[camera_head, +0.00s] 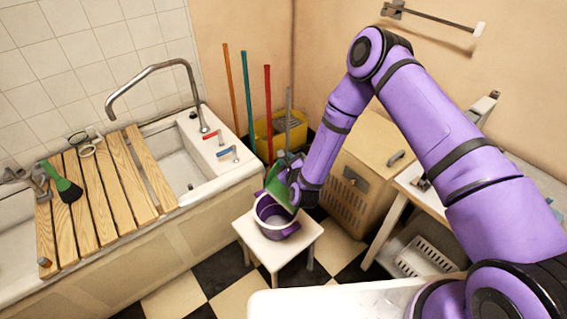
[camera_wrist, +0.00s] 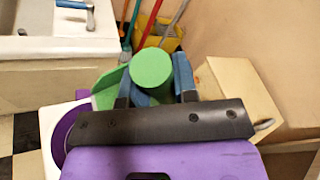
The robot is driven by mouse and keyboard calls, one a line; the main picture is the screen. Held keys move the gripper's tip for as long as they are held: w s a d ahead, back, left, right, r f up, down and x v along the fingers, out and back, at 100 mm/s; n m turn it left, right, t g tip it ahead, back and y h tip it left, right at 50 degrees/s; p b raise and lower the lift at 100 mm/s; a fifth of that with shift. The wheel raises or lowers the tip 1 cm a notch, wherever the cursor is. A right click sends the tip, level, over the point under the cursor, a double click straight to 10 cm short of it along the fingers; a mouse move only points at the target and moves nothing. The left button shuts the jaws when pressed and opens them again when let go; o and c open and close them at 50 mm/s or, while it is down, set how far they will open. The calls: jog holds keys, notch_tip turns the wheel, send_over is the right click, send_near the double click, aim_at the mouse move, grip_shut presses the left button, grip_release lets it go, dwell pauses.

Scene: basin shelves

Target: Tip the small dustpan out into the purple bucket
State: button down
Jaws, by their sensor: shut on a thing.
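The green dustpan (camera_head: 277,184) is steeply tilted, its lower part over the mouth of the purple bucket (camera_head: 272,230). Its round green handle end (camera_wrist: 152,67) shows between the fingers of my gripper (camera_wrist: 153,92) in the wrist view. My gripper is shut on the dustpan's handle, above the bucket's right side. The bucket stands upright on a small white stool (camera_head: 305,232); in the wrist view its purple rim (camera_wrist: 60,140) shows at the left, partly behind my wrist. Whether anything is in the pan or bucket cannot be told.
A sink counter with wooden slats (camera_head: 93,195) lies left, with a green-handled brush (camera_head: 65,186) on it. A yellow mop bucket (camera_head: 281,135) and several coloured poles stand behind. A wooden cabinet (camera_head: 365,165) is close at right. Tiled floor is free around the stool.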

jog(key=shift+w+d+m+g, duration=0.2)
jog(key=shift+w+d+m, duration=0.15)
jog(key=shift+w+d, duration=0.3)
jog(key=shift+w+d+m+g, duration=0.2)
jog(key=shift+w+d+m, duration=0.2)
jog(key=shift+d, duration=0.35)
jog(key=w+d+f+m+g+y, duration=0.2)
jog(key=w+d+f+m+g, duration=0.1)
jog(key=w+d, duration=0.5)
jog(key=shift+d+f+m+g, duration=0.3)
jog(key=shift+d+f+m, duration=0.35)
jog(key=shift+d+m, duration=0.3)
